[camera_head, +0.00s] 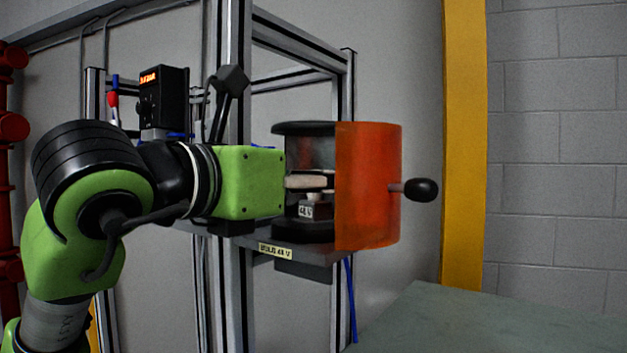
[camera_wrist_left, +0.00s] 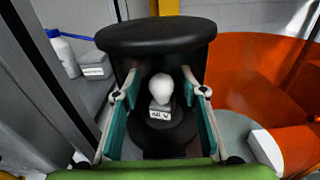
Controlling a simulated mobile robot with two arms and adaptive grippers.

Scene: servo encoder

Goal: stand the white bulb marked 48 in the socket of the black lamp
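The white bulb (camera_wrist_left: 162,87) stands upright on a dark round socket base with a small white label (camera_wrist_left: 160,112) in the left wrist view. This black lamp (camera_wrist_left: 155,37) has a wide dark top above the bulb; it also shows in the head view (camera_head: 306,128), with a label reading 48 V. My left gripper (camera_wrist_left: 159,80) is open, its teal-padded fingers on either side of the bulb with gaps showing. In the head view a finger (camera_head: 306,182) reaches inside the lamp housing and hides part of the bulb. My right gripper is in neither view.
An orange curved guard (camera_head: 368,185) with a black knob (camera_head: 421,190) covers the lamp's right side. The lamp sits on a shelf with a bulb 48 V plate (camera_head: 275,250). Metal frame posts (camera_head: 237,80) stand close by my left arm. A green table (camera_head: 480,320) is clear.

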